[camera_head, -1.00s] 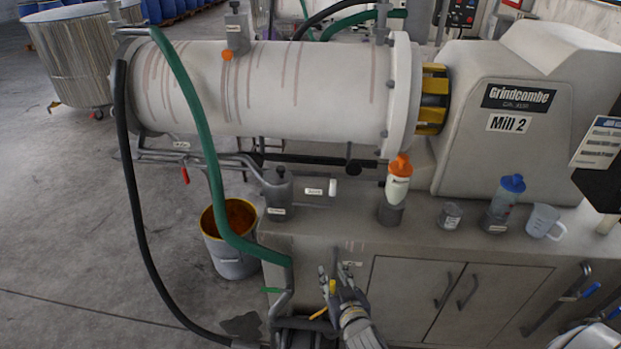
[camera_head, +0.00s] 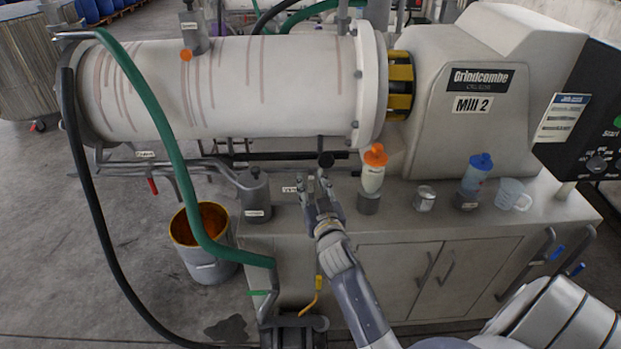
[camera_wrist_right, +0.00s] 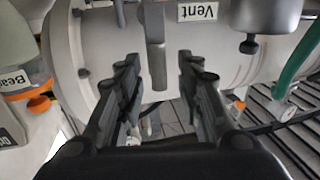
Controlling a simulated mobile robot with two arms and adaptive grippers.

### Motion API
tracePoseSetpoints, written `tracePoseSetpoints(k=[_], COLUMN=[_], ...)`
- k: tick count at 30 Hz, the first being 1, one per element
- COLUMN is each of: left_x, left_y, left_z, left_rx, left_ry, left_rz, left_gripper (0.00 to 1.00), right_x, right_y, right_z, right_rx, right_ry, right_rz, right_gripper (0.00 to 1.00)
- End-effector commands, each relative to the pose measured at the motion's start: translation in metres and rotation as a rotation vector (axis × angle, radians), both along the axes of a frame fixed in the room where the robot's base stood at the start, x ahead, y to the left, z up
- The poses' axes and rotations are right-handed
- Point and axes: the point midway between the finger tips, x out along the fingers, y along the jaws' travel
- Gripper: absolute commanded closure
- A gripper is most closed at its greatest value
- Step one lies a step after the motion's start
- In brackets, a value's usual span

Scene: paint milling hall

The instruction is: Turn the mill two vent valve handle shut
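In the right wrist view, a label reading Vent (camera_wrist_right: 197,12) sits on a pale grey curved surface. A flat grey lever (camera_wrist_right: 155,45), which looks like the vent valve handle, hangs beside it. My right gripper (camera_wrist_right: 155,75) is open, with its two dark fingers either side of the lever's lower end. I cannot tell whether they touch it. In the head view, my right gripper (camera_head: 318,184) is over the bench top, below the horizontal drum of mill two (camera_head: 490,100). A partly hidden white label (camera_head: 291,189) is just left of it. My left gripper is not in view.
An orange-capped bottle (camera_head: 373,170) stands close right of the gripper; a tin (camera_head: 424,198), blue-capped bottle (camera_head: 477,172) and jug (camera_head: 512,195) stand further right. A grey canister (camera_head: 255,197) is left.

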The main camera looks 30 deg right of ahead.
Motion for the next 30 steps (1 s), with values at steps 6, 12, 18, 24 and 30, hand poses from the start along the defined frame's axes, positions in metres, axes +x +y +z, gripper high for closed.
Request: tracePoseSetpoints(k=[6,12,18,24,30], left_x=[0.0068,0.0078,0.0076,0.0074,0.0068], left_y=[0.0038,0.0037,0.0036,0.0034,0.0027], left_z=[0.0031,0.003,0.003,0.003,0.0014], left_rx=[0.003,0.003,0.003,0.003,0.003], left_ry=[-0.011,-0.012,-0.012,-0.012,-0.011], left_rz=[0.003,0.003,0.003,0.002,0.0], left_gripper=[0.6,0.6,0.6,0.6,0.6], right_x=[0.0137,0.0143,0.0142,0.0142,0.0135], right_y=[-0.0055,-0.0056,-0.0055,-0.0055,-0.0099], right_z=[-0.0001,-0.0007,-0.0006,-0.0006,-0.0013], right_rx=[-0.001,0.0,-0.001,0.0,0.021], right_ry=[0.001,0.001,0.001,0.001,-0.012], right_rz=[-0.001,-0.001,0.0,0.0,-0.001], right_gripper=[0.66,0.66,0.98,1.0,1.0])
